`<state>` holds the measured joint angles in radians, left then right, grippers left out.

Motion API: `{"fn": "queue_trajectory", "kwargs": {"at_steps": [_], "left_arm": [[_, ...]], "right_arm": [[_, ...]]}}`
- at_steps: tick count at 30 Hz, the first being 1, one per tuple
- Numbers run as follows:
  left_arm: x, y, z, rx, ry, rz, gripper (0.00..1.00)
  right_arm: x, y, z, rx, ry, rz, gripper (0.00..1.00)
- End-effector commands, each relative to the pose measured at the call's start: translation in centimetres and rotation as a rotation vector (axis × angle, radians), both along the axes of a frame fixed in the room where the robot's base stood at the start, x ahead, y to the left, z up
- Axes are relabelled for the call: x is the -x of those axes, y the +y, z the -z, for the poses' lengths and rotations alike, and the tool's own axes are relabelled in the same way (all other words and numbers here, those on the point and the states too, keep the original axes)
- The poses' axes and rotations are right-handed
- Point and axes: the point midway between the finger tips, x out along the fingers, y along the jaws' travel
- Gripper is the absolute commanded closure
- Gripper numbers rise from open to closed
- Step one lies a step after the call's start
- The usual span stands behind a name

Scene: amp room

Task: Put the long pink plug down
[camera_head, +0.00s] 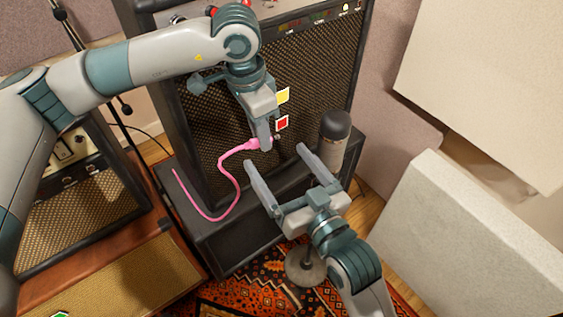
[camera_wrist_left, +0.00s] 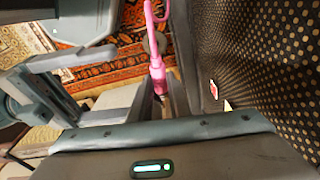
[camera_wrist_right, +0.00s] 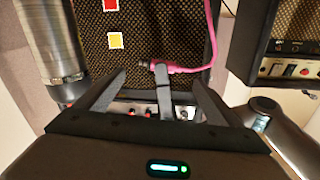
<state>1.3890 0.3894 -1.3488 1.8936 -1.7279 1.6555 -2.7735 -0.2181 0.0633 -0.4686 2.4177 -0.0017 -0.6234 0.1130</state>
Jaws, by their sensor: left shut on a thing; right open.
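The long pink plug (camera_head: 257,144) is in my left gripper (camera_head: 266,143), in front of the big amp's speaker cloth. Its pink cable (camera_head: 236,182) hangs down in a curve to the left over the dark box. In the left wrist view the plug (camera_wrist_left: 157,75) sits between the fingers with its metal tip toward the camera. The right wrist view shows the plug (camera_wrist_right: 163,68) and cable beyond my right fingers. My right gripper (camera_head: 275,166) is open and empty, below and in front of the plug, apart from it.
The big amp (camera_head: 325,70) stands on a dark box (camera_head: 225,247). Yellow (camera_head: 283,95) and red (camera_head: 282,122) squares mark its cloth. A grey cylinder (camera_head: 334,140) stands at the box's right end. A smaller amp (camera_head: 75,215) is at left; a pale panel (camera_head: 480,230) at right.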

Motion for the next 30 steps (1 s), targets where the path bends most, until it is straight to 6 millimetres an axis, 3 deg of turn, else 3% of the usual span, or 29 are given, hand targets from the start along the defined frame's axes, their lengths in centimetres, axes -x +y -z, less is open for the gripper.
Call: {"fn": "queue_trajectory", "kwargs": {"at_steps": [8,24,30], "left_arm": [[0.0,0.0,0.0,0.000,0.000,0.000,1.00],[0.0,0.0,0.0,0.000,0.000,0.000,1.00],[0.0,0.0,0.0,0.000,0.000,0.000,1.00]], "right_arm": [[-1.5,0.8,0.0,0.000,-0.001,0.000,0.12],[-8.6,4.4,0.0,0.000,0.000,0.000,0.12],[-10.2,5.2,0.0,0.000,0.000,0.000,0.12]]}}
